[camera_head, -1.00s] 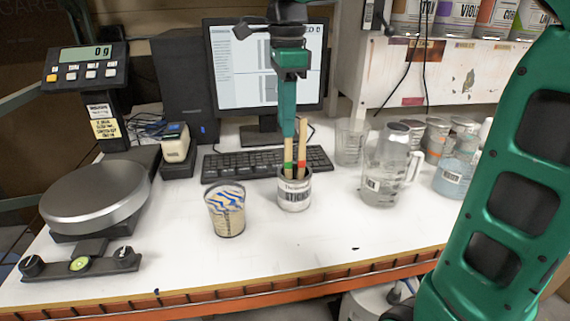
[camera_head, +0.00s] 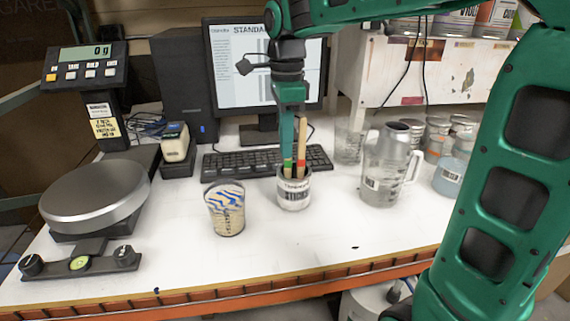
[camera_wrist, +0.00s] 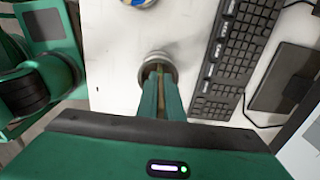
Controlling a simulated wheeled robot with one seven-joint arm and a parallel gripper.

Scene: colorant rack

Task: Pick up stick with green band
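A can with a white label (camera_head: 294,198) stands upright on the table in front of the keyboard. Wooden sticks stand in it: one with a green band (camera_head: 288,163) at the left, and one with a red band (camera_head: 301,150) at the right. My gripper (camera_head: 290,150) points down over the can, its fingers hiding the upper part of the green-banded stick. In the wrist view my gripper (camera_wrist: 162,80) has a finger on each side of wood, with a gap between them. The can's rim (camera_wrist: 158,56) shows around the fingertips. Contact with the stick cannot be made out.
A cup with blue stripes (camera_head: 225,210) stands left of the can. The keyboard (camera_head: 222,165) and monitor (camera_head: 230,80) are behind it. A scale (camera_head: 95,195) is at the left. The front table is clear.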

